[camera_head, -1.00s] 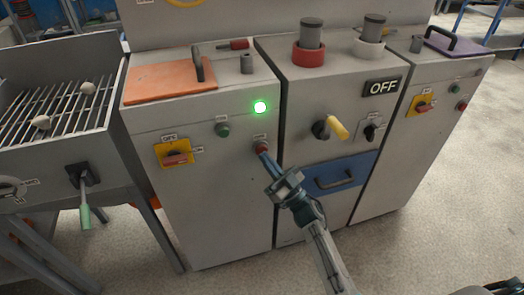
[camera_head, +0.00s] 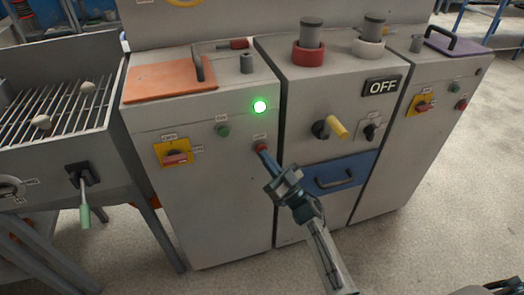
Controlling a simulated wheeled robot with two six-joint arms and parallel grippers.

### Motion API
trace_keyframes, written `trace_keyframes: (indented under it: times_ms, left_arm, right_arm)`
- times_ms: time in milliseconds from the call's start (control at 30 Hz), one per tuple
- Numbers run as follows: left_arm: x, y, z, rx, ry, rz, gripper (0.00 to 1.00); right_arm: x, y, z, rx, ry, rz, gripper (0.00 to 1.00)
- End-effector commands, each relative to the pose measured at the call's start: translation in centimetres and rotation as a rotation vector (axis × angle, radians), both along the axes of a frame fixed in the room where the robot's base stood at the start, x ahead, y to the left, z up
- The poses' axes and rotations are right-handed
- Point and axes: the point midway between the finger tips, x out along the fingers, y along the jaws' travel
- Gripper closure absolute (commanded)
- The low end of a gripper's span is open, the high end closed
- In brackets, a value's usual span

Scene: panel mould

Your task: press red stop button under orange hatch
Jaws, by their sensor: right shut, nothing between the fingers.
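The orange hatch (camera_head: 168,80) lies flat on top of the left grey cabinet, with a dark upright handle at its right end. On that cabinet's front, the red stop button (camera_head: 261,147) sits below a lit green lamp (camera_head: 260,107). My right gripper (camera_head: 264,156) is shut and empty, its tip at the red button's lower edge. It seems to touch the button, but I cannot tell whether the button is pushed in. A green button (camera_head: 222,130) is to the left of the red one. My left gripper is not in view.
A yellow switch plate with a red handle (camera_head: 175,158) is on the same front. A grated bin (camera_head: 50,105) stands at the left. Floor is clear in front.

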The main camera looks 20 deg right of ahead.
Motion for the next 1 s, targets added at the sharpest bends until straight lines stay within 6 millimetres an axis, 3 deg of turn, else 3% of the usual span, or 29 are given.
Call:
trace_keyframes:
  times_ms: [467,1000]
  left_arm:
    - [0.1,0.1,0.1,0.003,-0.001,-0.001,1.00]
    - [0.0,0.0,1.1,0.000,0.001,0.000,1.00]
  right_arm:
    - [0.1,0.0,0.1,0.001,-0.001,0.000,1.00]
    - [-1.6,0.0,0.0,-0.001,0.000,-0.001,1.00]
